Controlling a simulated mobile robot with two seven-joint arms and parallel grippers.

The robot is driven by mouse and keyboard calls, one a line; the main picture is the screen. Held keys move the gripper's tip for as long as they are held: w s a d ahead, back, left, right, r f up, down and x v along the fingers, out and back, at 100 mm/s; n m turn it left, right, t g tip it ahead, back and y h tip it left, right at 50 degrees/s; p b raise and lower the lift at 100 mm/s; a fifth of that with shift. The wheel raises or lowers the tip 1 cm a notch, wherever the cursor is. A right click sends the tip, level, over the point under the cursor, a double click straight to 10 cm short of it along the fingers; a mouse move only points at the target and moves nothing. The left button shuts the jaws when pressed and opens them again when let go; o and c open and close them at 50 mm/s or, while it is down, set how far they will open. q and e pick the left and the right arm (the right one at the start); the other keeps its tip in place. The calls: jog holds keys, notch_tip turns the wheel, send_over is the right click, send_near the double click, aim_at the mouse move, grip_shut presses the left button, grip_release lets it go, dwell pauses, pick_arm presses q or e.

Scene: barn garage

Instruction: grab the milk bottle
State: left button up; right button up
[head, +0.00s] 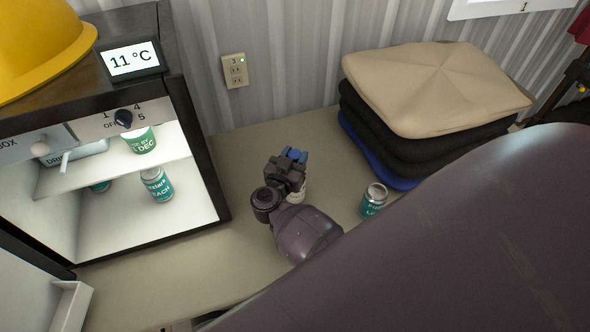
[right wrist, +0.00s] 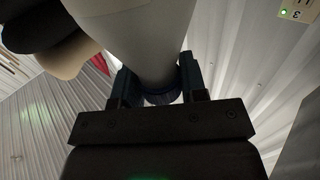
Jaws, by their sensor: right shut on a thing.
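The milk bottle is a pale, smooth cylinder with a dark blue cap. In the right wrist view the bottle (right wrist: 150,38) sits between my right gripper's fingers (right wrist: 155,88), which close around its cap end. In the head view my right gripper (head: 294,155) is over the counter, right of the open fridge, with blue fingertips. It hides most of the bottle; only a small pale part (head: 299,197) shows below it. I cannot tell whether the bottle touches the counter. My left gripper is not in view.
The open mini fridge (head: 222,207) at left holds several cans and a cup. A teal can (head: 373,201) stands on the counter (head: 240,160) right of my gripper. A stack of cushions (head: 430,88) is at the back right. A corrugated wall is behind.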

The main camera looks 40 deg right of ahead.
grip_shut()
